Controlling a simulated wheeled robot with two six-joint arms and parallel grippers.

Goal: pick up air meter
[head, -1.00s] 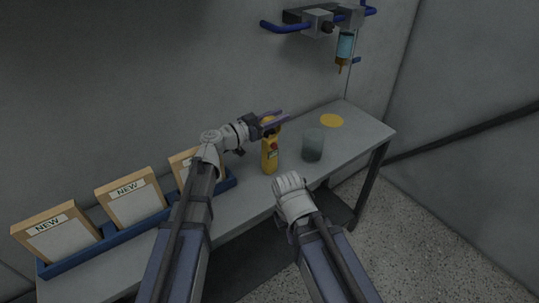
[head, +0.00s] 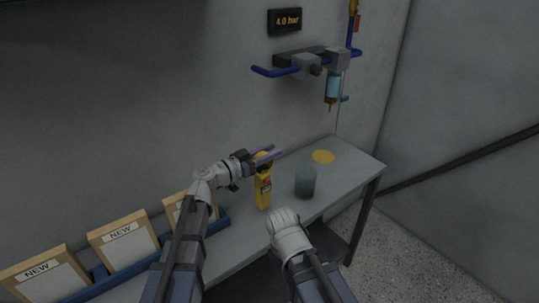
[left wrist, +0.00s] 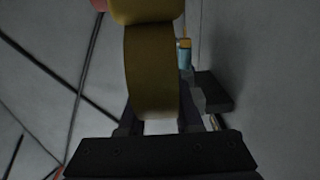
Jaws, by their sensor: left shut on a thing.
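The air meter (head: 264,188) is a yellow handheld device with a red spot on its front, upright at the bench's middle. My left gripper (head: 267,156) reaches in from the left and is shut on its upper part. In the left wrist view the meter's olive-yellow body (left wrist: 151,70) fills the space between the fingers. I cannot tell whether the meter's base touches the bench. My right arm ends in a white wrist in front of the bench; its fingers are hidden.
Framed "NEW" boards (head: 124,247) stand in a blue tray (head: 99,272) at left. Blue wall pipework (head: 277,72) and a "4.0 bar" display (head: 286,21) are above.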

